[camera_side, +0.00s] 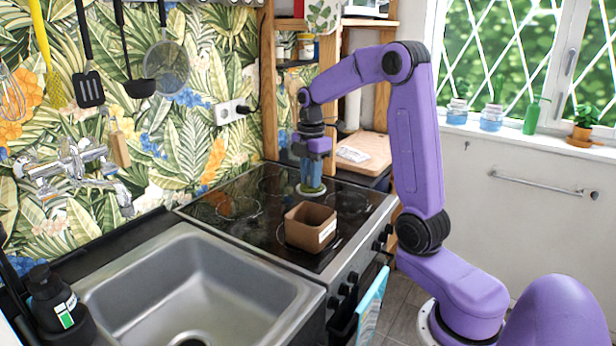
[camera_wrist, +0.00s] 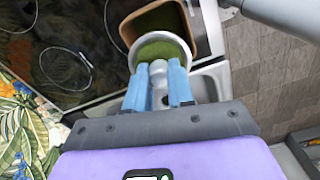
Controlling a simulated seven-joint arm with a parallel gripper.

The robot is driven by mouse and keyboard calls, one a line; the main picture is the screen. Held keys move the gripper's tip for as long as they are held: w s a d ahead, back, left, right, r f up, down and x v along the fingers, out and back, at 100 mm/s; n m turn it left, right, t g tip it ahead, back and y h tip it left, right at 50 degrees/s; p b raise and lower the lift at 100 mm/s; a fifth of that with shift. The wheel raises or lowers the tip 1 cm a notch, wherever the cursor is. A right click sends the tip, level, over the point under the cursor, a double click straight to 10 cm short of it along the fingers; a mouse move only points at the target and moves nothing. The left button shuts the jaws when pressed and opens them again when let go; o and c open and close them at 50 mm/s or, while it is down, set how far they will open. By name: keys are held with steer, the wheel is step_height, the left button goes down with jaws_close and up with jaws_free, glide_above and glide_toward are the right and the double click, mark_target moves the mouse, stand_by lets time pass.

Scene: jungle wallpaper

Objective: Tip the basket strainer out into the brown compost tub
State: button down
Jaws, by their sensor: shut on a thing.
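My gripper (camera_side: 312,178) is shut on the basket strainer (camera_side: 311,191) and holds it over the hob, behind the tub in the side view. In the wrist view my gripper's blue fingers (camera_wrist: 159,75) close on the strainer's grey stem. The strainer (camera_wrist: 134,58) has a pale round rim and green matter inside. The brown compost tub (camera_side: 302,234) is square and open, and stands upright on the front of the hob. In the wrist view the tub (camera_wrist: 190,30) lies just beyond the strainer, which overlaps part of it. Some green shows within the tub's outline there.
A steel sink (camera_side: 200,285) lies to the left of the black hob (camera_side: 255,215). Utensils (camera_side: 88,85) hang on the leafy wall behind. A wooden shelf (camera_side: 270,95) and a cutting board (camera_side: 363,153) stand behind my arm. The hob around the tub is clear.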

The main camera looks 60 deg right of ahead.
mark_target(300, 190)
steer(key=shift+f, duration=0.1)
steer(key=shift+w+a+f+g+h, duration=0.15)
steer(key=shift+f+g+h, duration=0.2)
steer(key=shift+f, duration=0.3)
steer(key=shift+w+a+f+g+h, duration=0.15)
steer(key=shift+f+g+h, duration=0.1)
steer(key=shift+f+h, duration=0.3)
steer(key=shift+w+a+f+g+h, duration=0.1)
steer(key=shift+a+f+g+h, duration=0.1)
steer(key=shift+g+h, duration=0.25)
steer(key=shift+w+a+f+g+h, duration=0.15)
steer(key=shift+g+h, duration=0.2)
steer(key=shift+h, duration=0.2)
steer(key=shift+a+f+g+h, duration=0.2)
steer(key=shift+g+h, duration=0.1)
steer(key=shift+h, duration=0.1)
steer(key=shift+w+a+g+h, duration=0.15)
steer(key=shift+g+h, duration=0.45)
steer(key=shift+h, duration=0.3)
steer(key=shift+f, duration=0.1)
steer(key=shift+w+a+f+g+h, duration=0.15)
steer(key=shift+f+g+h, duration=0.1)
steer(key=shift+g+h, duration=0.55)
steer(key=shift+h, duration=0.3)
